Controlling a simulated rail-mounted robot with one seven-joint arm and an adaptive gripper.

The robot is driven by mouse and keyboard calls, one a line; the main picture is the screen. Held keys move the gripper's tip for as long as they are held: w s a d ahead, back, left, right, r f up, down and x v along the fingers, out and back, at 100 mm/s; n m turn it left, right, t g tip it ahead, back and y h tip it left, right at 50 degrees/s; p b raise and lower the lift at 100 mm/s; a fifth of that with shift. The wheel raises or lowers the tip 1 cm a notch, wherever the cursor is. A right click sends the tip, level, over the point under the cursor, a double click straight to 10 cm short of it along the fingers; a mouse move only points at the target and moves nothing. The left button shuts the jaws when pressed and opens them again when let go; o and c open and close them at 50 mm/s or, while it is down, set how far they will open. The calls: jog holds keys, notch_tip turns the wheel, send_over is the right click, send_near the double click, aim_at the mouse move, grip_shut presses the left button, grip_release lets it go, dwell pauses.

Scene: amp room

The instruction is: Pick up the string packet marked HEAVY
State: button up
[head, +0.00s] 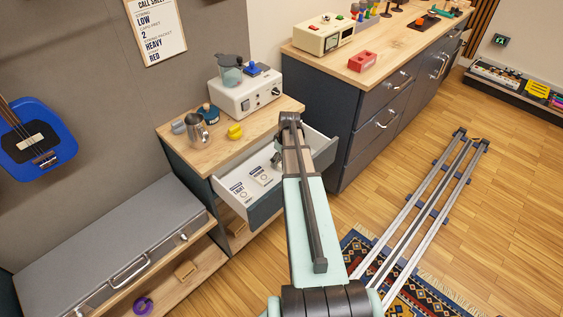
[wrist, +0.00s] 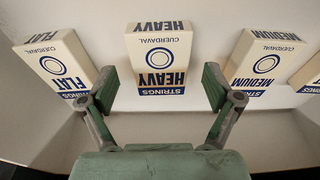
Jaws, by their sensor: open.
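The string packet marked HEAVY (wrist: 158,55) is a cream box with blue print, lying in the open drawer in the wrist view. My gripper (wrist: 158,80) is open, with one green finger on each side of the HEAVY packet's near part. Whether the fingers touch it I cannot tell. A FLAT packet (wrist: 56,64) lies to its left and a MEDIUM packet (wrist: 262,62) to its right. In the head view the drawer (head: 265,205) is pulled out, and my arm hides its right part and the HEAVY packet.
Another packet (wrist: 306,76) is partly cut off at the right edge. The drawer's walls surround the packets. Above the drawer, the cabinet top (head: 222,148) holds a metal jug (head: 198,131), a yellow object (head: 235,132) and a white device (head: 246,95). A call sheet (head: 155,28) hangs on the wall.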

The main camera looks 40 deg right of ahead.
jog(key=shift+f, duration=0.45)
jog(key=shift+f, duration=0.25)
dwell(0.3)
jog(key=c, duration=1.3)
